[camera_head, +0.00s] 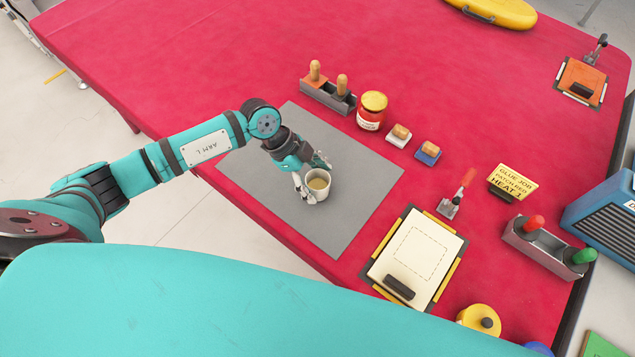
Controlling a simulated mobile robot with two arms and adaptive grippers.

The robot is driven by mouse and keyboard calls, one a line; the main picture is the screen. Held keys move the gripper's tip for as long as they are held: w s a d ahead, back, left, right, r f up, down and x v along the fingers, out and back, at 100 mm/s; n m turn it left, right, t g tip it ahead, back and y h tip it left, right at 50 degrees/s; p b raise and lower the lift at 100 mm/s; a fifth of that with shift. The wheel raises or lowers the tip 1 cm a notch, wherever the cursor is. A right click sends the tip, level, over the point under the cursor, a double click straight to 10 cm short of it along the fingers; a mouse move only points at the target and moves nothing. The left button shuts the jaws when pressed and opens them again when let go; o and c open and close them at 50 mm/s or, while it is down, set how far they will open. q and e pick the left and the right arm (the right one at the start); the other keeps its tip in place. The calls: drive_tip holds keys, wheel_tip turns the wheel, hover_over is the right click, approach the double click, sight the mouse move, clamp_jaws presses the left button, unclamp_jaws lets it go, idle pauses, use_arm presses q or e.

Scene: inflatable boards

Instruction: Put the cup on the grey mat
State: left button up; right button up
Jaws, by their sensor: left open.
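The cup (318,187) is pale, round and upright, with a light brown inside. It stands on the grey mat (345,235), near the mat's middle. The grey mat lies flat on the red-covered table. My left gripper (311,181) is at the cup's left side, with its fingers close around the near and far sides of the cup. It is open; whether a finger touches the cup is hard to tell. My right gripper is not in view.
A grey holder with wooden-handled tools (328,94) and a red-labelled jar (372,110) stand beyond the mat. A framed board (412,257) lies right of it. A toggle clamp (457,195) and a yellow sign (513,183) are farther right. The table's far left is clear.

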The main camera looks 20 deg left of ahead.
use_arm(q)
drive_tip(key=b+v, duration=0.2)
drive_tip(key=v, duration=0.8)
drive_tip(key=shift+r, duration=0.2)
